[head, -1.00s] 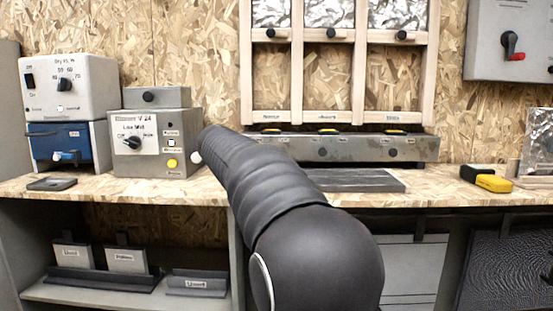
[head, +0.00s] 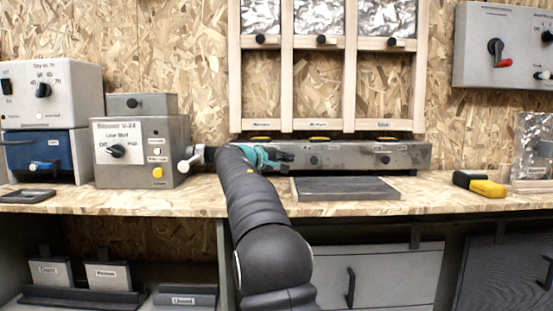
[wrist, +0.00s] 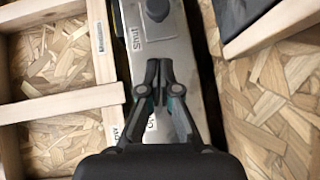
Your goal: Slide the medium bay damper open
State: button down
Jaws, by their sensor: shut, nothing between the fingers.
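A long grey metal box (head: 350,154) runs below the wooden frame, with black knobs along its front. The middle bay's label seems to read "Medium", and the black knob (head: 315,160) on the box sits below it. My gripper (head: 290,157) is shut and empty in front of the box's left half, its tips pointing right, just left of that knob. In the wrist view my gripper (wrist: 157,66) lies over the metal face, tips together, apart from a dark knob (wrist: 157,9). A "Shut" label (wrist: 138,37) shows between tips and knob. My gripper and arm hide the box's left end.
The wooden frame (head: 287,75) above holds foil panels with black knobs. A dark slab (head: 345,188) lies on the bench before the box. A grey control box (head: 140,150) stands at left. A yellow-black tool (head: 487,187) lies right. Bench between slab and tool is clear.

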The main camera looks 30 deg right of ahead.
aim_at(302, 160)
jog(key=shift+s+d+f+b, duration=0.15)
jog(key=shift+s+d, duration=0.15)
jog(key=shift+d, duration=0.5)
jog(key=shift+s+d+f+b, duration=0.1)
jog(key=shift+s+d, duration=0.2)
jog(key=shift+d, duration=0.45)
jog(key=shift+s+d+f+b, duration=0.15)
jog(key=shift+s+d, duration=0.15)
jog(key=shift+d, duration=0.5)
